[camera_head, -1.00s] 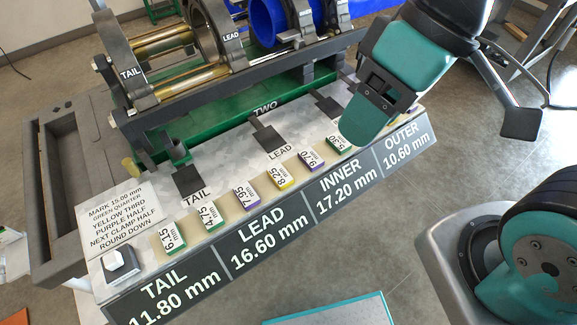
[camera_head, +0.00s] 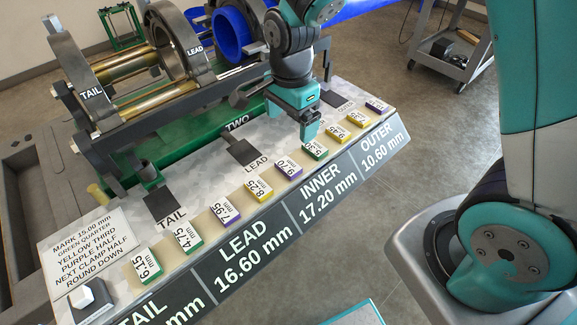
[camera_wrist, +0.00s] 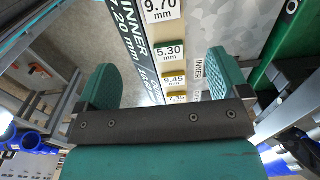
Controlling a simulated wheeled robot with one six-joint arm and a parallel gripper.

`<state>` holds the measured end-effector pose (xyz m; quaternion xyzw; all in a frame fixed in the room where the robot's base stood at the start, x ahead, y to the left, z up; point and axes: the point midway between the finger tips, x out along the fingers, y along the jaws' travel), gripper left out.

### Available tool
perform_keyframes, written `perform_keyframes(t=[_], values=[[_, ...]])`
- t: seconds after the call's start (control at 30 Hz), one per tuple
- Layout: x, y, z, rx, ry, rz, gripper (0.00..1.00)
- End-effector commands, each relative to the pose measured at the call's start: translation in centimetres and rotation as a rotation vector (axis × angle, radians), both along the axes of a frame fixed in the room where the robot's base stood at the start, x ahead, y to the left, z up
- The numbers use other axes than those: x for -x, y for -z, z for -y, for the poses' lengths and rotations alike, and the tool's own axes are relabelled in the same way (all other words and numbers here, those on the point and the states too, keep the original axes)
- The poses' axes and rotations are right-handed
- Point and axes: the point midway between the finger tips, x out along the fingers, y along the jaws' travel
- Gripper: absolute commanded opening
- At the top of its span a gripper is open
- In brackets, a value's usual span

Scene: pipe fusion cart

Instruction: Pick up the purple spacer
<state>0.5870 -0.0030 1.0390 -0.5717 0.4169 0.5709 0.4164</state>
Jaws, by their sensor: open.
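Three purple-edged spacers lie in the row of labelled spacers. The 7.95 mm one (camera_head: 225,212) is between a green and a yellow spacer. The 9.70 mm one (camera_head: 288,168) is close left of my gripper (camera_head: 308,132); its label (camera_wrist: 160,10) shows at the top of the wrist view. Another purple spacer (camera_head: 378,105) lies at the far right end, its label too small to read. My gripper (camera_wrist: 165,82) is open and empty above the row, fingers pointing down. The green 5.30 mm spacer (camera_wrist: 169,52) and yellow 9.45 mm spacer (camera_wrist: 174,80) show between its fingers.
The spacers lie on a sloping panel with TAIL, LEAD, INNER and OUTER labels (camera_head: 250,260). Dark square pads (camera_head: 243,152) lie behind the row. The clamp machine with blue pipe (camera_head: 231,32) stands behind. A white-topped button (camera_head: 88,297) is at front left.

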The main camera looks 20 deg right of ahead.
Motion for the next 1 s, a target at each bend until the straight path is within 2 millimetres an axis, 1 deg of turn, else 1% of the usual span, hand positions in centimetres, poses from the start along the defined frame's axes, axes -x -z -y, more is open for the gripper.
perform_keyframes(t=[0.03,0.1,0.2,0.3,0.4,0.57,0.67,0.9,1.0], values=[[0.2,1.2,0.0,0.002,-0.001,-0.009,0.94],[0.2,2.8,0.0,0.001,-0.002,-0.008,0.94],[0.2,5.0,0.0,0.001,-0.002,-0.008,0.94],[0.1,6.7,0.0,0.001,-0.003,-0.005,0.94],[0.1,7.7,0.0,0.000,-0.003,-0.003,0.94],[0.0,8.5,-0.1,-0.001,-0.004,-0.001,0.94],[0.0,9.6,-0.2,-0.001,-0.004,-0.004,0.94],[-0.1,12.7,-0.4,-0.001,-0.003,-0.003,0.94],[-0.2,13.3,-0.4,-0.002,-0.003,-0.002,0.94]])
